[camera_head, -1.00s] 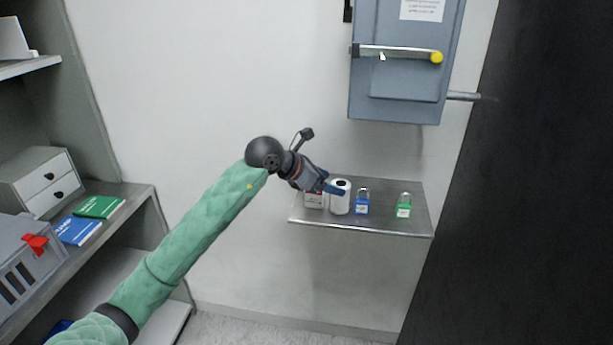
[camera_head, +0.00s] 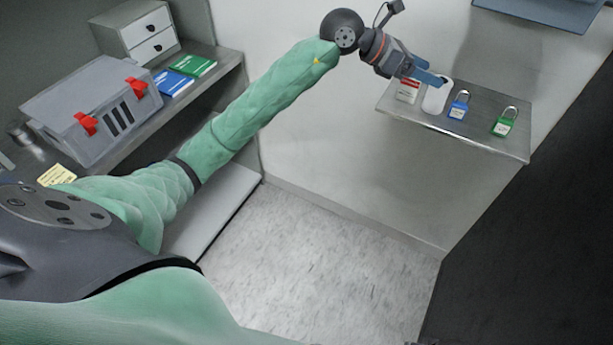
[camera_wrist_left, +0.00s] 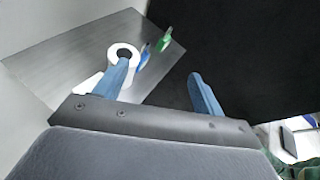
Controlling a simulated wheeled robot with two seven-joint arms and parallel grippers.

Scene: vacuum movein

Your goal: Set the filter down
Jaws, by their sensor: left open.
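The filter, a white cylinder (camera_head: 436,98) with a dark hole in its top end, stands upright on the grey metal wall shelf (camera_head: 480,137). In the left wrist view the filter (camera_wrist_left: 123,49) shows its ring-shaped top, partly covered by one blue finger. My left gripper (camera_head: 428,78) is at the filter's upper left side in the head view. Its fingers are spread wide and nothing is between them in the left wrist view (camera_wrist_left: 162,85). I cannot tell whether the near finger touches the filter. My right gripper is not in view.
On the shelf are a red-and-white box (camera_head: 408,91) left of the filter, a blue padlock (camera_head: 459,105) and a green padlock (camera_head: 504,123). A grey case with red latches (camera_head: 95,108), books (camera_head: 188,72) and a drawer unit (camera_head: 138,32) fill the left shelving. The floor (camera_head: 320,250) is clear.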

